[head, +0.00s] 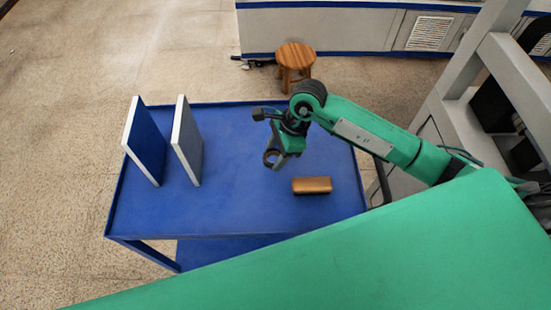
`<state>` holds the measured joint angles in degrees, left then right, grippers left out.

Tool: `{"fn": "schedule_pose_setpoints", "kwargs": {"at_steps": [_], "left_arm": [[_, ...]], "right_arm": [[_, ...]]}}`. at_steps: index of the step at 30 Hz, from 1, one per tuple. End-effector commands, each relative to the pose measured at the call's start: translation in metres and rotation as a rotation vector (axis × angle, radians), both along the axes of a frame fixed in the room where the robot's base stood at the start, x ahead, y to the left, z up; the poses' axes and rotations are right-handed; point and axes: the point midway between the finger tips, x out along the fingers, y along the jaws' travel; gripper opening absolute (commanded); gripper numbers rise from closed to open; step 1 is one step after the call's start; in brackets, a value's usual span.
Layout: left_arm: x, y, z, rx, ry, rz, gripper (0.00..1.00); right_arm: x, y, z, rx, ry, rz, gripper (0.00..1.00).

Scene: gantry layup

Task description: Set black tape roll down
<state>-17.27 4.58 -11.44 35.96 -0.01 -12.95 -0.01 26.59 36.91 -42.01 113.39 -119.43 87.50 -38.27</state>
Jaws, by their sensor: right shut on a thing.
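The black tape roll (268,158) shows as a small dark ring at the tip of my right gripper (277,159). The right gripper is shut on it, pointing down over the middle of the blue cart top (235,205). I cannot tell whether the roll touches the cart top or hangs just above it. The gripper partly hides the roll. My left gripper is not in view.
A brown block (312,185) lies on the cart to the lower right of the roll. A blue panel (148,147) and a grey panel (187,142) stand upright at the left. The cart's middle is clear. A wooden stool (295,56) stands behind.

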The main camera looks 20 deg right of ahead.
Motion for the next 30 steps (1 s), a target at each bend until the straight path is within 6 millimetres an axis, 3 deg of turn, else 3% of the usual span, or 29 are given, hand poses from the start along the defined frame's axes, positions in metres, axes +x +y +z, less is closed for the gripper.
{"fn": "schedule_pose_setpoints", "kwargs": {"at_steps": [10, 21, 22, 25, 30], "left_arm": [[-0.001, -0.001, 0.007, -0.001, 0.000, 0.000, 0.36], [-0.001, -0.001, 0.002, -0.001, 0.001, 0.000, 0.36], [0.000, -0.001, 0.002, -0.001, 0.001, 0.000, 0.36], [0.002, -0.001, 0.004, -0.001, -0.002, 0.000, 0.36], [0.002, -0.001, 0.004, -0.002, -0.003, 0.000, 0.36]], "right_arm": [[-0.001, 0.000, -0.041, 0.000, 0.003, 0.000, 0.27], [0.000, 0.000, -0.048, -0.001, 0.000, 0.001, 0.27], [0.000, 0.000, -0.047, -0.001, 0.000, 0.001, 0.51], [0.000, 0.000, -0.046, -0.001, 0.000, 0.000, 0.71], [0.000, 0.000, -0.046, -0.001, 0.000, 0.000, 0.71]]}}
